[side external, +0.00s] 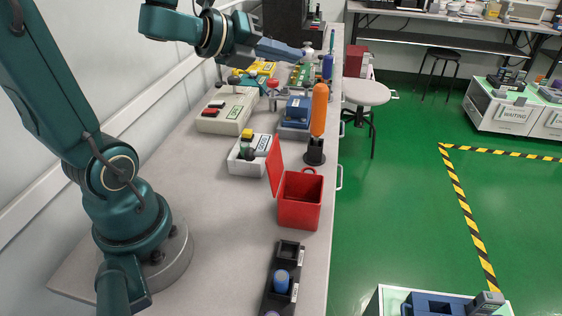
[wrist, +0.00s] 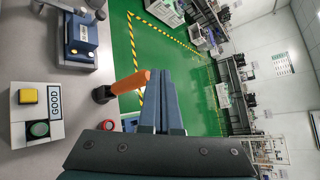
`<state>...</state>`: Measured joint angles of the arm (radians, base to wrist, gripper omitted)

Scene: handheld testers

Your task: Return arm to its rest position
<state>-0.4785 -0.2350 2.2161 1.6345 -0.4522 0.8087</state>
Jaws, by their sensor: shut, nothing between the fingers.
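My gripper (side external: 301,53) is raised high above the far part of the bench in the side view, pointing right. In the wrist view its two blue-grey fingers (wrist: 164,75) are together with nothing between them. My arm reaches from its base at the left of the bench to the top of the picture. The gripper is apart from the bench and the objects below it.
The bench (side external: 215,210) holds an open red box (side external: 300,203), an orange-handled tool (side external: 319,108) upright in a black stand, a blue tester (side external: 297,110), a GOOD-labelled button box (wrist: 36,112) and a beige box (side external: 226,112). The bench near my base is clear.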

